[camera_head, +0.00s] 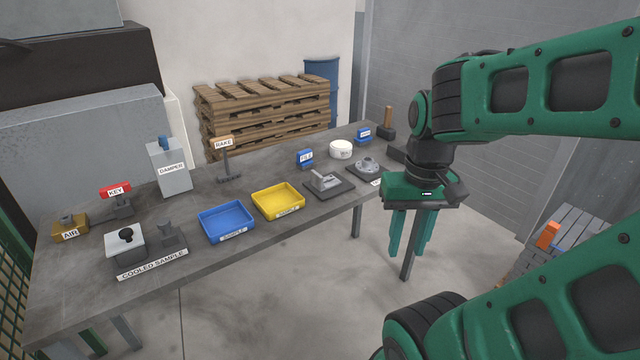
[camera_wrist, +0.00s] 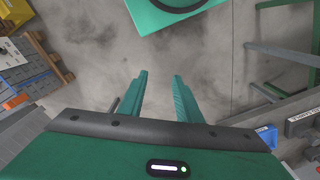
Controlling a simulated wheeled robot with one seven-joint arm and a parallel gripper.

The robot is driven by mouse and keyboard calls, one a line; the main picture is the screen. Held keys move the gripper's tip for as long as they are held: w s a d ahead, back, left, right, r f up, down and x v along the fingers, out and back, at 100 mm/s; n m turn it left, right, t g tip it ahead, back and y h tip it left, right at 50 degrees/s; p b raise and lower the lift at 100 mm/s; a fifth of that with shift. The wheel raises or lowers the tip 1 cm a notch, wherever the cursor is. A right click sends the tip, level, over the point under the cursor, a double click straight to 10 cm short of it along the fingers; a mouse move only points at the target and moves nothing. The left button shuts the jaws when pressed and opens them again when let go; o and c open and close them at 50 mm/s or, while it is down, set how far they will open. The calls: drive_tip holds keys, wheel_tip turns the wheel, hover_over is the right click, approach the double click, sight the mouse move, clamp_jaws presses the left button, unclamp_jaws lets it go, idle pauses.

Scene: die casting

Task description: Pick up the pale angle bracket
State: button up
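A pale grey angled part (camera_head: 325,181), which looks like the angle bracket, lies on a dark square plate (camera_head: 339,190) near the table's front edge, right of the yellow tray. A darker grey angled piece (camera_head: 168,236) stands behind the COOLED SAMPLE label at the left. My gripper (camera_head: 411,240) hangs fingers down, off the table's front right side, to the right of the pale part. Its fingers are apart with nothing between them, as the wrist view (camera_wrist: 158,85) also shows. The wrist view shows floor below the fingers; I see no bracket there.
The table (camera_head: 85,290) also bears a blue tray (camera_head: 228,235), a yellow tray (camera_head: 281,215), a round grey casting (camera_head: 368,164) on another dark plate, a white round container (camera_head: 341,149) and a RAKE stand (camera_head: 227,165).

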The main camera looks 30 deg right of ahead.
drive_tip(key=w+f+n+t, duration=0.2)
drive_tip(key=w+f+n, duration=0.1)
drive_tip(key=w, duration=0.4)
drive_tip(key=w+f+n+t, duration=0.1)
drive_tip(key=w+f+n, duration=0.15)
drive_tip(key=w, duration=0.45)
drive_tip(key=n+t, duration=0.1)
drive_tip(key=t, duration=0.9)
approach(312, 178)
drive_tip(key=s, duration=0.2)
drive_tip(key=shift+s+y, duration=0.3)
drive_tip(key=shift+s, duration=0.05)
drive_tip(key=shift+w+d, duration=0.2)
drive_tip(key=shift+d, duration=0.05)
drive_tip(key=shift+t, duration=0.3)
drive_tip(key=x, duration=1)
drive_tip(key=shift+w+d+f, duration=0.1)
drive_tip(key=shift+w+d, duration=0.1)
drive_tip(key=shift+d, duration=0.05)
clamp_jaws()
